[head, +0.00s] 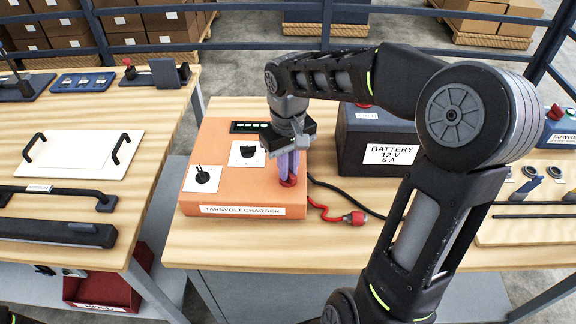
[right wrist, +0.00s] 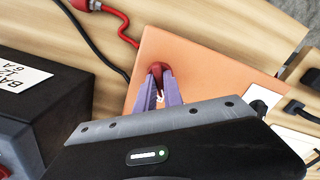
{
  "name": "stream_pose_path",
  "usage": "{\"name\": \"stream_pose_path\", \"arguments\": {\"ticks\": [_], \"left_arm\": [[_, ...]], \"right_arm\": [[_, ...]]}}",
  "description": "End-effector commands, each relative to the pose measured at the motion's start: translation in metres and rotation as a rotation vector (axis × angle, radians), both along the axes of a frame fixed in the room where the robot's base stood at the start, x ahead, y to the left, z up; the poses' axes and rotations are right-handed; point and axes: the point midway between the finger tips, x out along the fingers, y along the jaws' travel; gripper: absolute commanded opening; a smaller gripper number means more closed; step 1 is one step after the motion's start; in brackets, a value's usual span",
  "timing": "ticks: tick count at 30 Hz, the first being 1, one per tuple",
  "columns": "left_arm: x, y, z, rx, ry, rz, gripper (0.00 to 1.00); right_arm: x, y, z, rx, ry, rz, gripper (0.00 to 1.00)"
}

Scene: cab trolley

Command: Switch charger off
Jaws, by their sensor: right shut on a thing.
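The orange charger (head: 235,190), labelled "TARNVOLT CHARGER", sits on the wooden table. Its top carries a toggle switch on a white plate (head: 201,178), a black knob on another white plate (head: 247,153) and a dark strip with green marks (head: 250,127). The right wrist view shows the same red knob (right wrist: 156,70) between the fingertips (right wrist: 158,82). The fingers partly hide the knob. My left gripper is not in view.
A dark battery box (head: 376,150) labelled "BATTERY 12 V 6 A" stands right of the charger. A red cable with a red clamp (head: 354,218) and a black cable lie between them. A second table (head: 60,225) with handled parts is at left, across a gap.

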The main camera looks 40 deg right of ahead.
Motion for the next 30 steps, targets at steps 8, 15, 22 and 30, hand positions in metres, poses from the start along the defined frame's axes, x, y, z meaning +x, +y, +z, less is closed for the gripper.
{"name": "stream_pose_path", "arguments": {"ticks": [8,15,22,30], "left_arm": [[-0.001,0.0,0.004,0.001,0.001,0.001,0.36],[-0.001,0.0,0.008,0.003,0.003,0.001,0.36],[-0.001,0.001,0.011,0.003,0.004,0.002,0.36],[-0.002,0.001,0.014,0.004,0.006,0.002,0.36]], "right_arm": [[0.001,0.0,0.002,-0.001,-0.002,0.261,0.0],[0.001,0.0,0.002,-0.001,-0.002,0.489,0.0],[0.001,0.0,0.001,-0.001,-0.002,0.703,0.0],[0.001,0.0,0.001,-0.001,-0.002,0.905,0.0]]}}
